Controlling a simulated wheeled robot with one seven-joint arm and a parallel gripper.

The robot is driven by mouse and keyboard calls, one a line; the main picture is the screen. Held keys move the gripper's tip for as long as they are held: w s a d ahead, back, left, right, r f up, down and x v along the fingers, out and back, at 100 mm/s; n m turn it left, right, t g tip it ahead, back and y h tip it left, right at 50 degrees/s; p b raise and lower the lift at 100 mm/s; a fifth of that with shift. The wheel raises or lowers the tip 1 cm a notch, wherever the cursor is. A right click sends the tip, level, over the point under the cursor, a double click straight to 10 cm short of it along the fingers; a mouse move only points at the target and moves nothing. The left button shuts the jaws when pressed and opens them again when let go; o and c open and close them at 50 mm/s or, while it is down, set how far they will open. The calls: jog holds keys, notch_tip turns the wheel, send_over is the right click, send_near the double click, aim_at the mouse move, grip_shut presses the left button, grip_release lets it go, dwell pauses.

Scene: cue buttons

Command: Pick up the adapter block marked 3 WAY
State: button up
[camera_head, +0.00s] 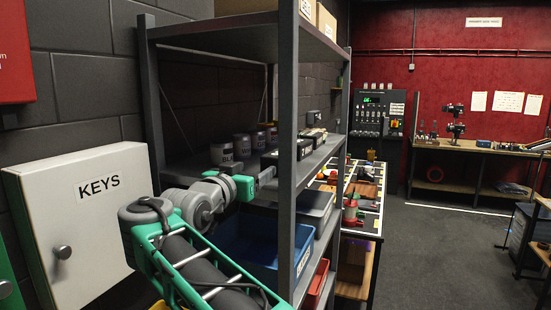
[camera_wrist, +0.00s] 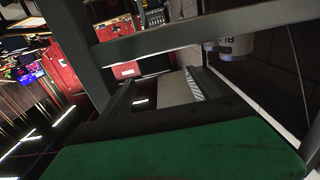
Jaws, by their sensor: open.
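No block with a readable 3 WAY marking shows in either view. Dark block-like items (camera_head: 301,148) with pale tops sit on the middle shelf, too small to read. My gripper (camera_head: 266,178) reaches in at the middle shelf, just behind the front upright, which partly hides it. In the wrist view my gripper (camera_wrist: 165,92) is open, its two dark fingers apart. A plain grey surface shows between them, with no object clearly held.
The grey shelf upright (camera_head: 288,130) stands close to my gripper. Several labelled cans (camera_head: 222,154) line the middle shelf. A blue bin (camera_head: 250,250) sits below. The white KEYS cabinet (camera_head: 90,225) is at left. Floor (camera_head: 430,250) at right is clear.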

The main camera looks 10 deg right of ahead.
aim_at(275, 159)
jog(key=shift+h, duration=0.4)
jog(key=p+x, duration=0.3)
jog(key=x, duration=0.3)
jog(key=p+x, duration=0.3)
jog(key=x, duration=0.3)
jog(key=shift+s+d+p, duration=0.15)
jog(key=shift+d+p, duration=0.15)
jog(key=shift+d, duration=0.1)
jog(key=shift+f, duration=0.15)
jog(key=c, duration=1.5)
